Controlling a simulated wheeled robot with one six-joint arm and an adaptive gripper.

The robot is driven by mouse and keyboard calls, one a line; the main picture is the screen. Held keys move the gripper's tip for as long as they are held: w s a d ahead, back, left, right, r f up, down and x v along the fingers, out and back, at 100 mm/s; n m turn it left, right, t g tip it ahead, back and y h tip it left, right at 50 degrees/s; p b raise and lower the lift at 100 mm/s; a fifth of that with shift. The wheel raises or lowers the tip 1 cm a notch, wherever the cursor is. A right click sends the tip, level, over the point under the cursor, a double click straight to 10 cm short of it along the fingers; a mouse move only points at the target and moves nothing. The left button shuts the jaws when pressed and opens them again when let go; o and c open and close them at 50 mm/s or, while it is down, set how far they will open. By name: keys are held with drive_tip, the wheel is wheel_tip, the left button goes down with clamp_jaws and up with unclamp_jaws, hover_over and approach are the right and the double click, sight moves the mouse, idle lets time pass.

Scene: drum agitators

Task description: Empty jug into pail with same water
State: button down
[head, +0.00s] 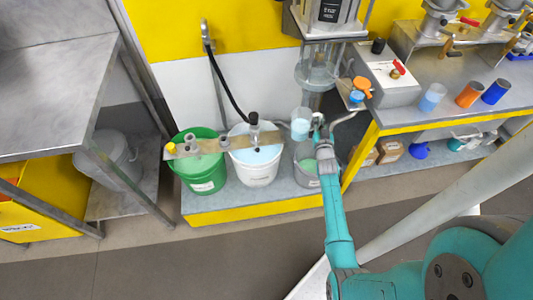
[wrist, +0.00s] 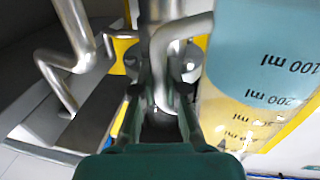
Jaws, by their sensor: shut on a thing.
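A clear measuring jug (head: 302,117) with light blue water low inside is held up beside the bent steel pipe. In the wrist view the jug (wrist: 265,60) shows at the right with upside-down ml marks. My gripper (head: 318,134) is right of the jug, and its fingers (wrist: 165,115) are closed around a bent grey bar that appears to be the jug's handle. A white pail (head: 256,172) of light blue water stands below and left of the jug. A green pail (head: 202,178) is farther left. A grey pail (head: 305,175) with green liquid is partly hidden by my arm.
A metal bar (head: 230,142) with fittings crosses above the green and white pails. A black hose (head: 230,90) hangs behind. The steel bench (head: 450,98) at right carries blue and orange cups. A clear vessel (head: 318,65) stands behind the jug. The left metal table (head: 50,95) is bare.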

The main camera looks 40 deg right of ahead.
sight(297, 131)
drive_tip(key=shift+s+d+r, duration=0.15)
drive_tip(key=shift+s+d, duration=0.2)
drive_tip(key=shift+d, duration=0.25)
wheel_tip(297, 131, down, 13)
drive_tip(key=n, duration=0.2)
drive_tip(key=shift+w+a+r+n+t+h, duration=0.1)
drive_tip(key=shift+w+a+r+n+t, duration=0.1)
drive_tip(key=shift+w+a+r+n, duration=0.55)
drive_tip(key=shift+w+a+r+n+t+h, duration=0.15)
drive_tip(key=shift+w+a+r+n, duration=0.25)
drive_tip(key=shift+a+r+n, duration=0.65)
drive_tip(key=shift+w+a+r+n+t+h, duration=0.1)
drive_tip(key=shift+w+a+r+n+t, duration=0.15)
drive_tip(key=shift+w+a+r+n, duration=0.65)
drive_tip(key=shift+a+n, duration=0.3)
drive_tip(key=shift+n, duration=0.6)
drive_tip(key=shift+w+a+r+n+t+p, duration=0.15)
drive_tip(key=shift+a+n+t, duration=0.1)
drive_tip(key=shift+n, duration=0.3)
drive_tip(key=shift+w+a+r+n+t+p, duration=0.1)
drive_tip(key=shift+a+n+t+p, duration=0.1)
drive_tip(key=shift+n, duration=0.35)
drive_tip(key=shift+w+a+r+n+t+p, duration=0.15)
drive_tip(key=shift+w+a+r+n+p, duration=0.2)
drive_tip(key=shift+r+n, duration=0.3)
drive_tip(key=shift+w+a+r+n+t+p, duration=0.15)
drive_tip(key=shift+a+r+n+p, duration=0.3)
drive_tip(key=shift+n, duration=0.4)
idle(0.4)
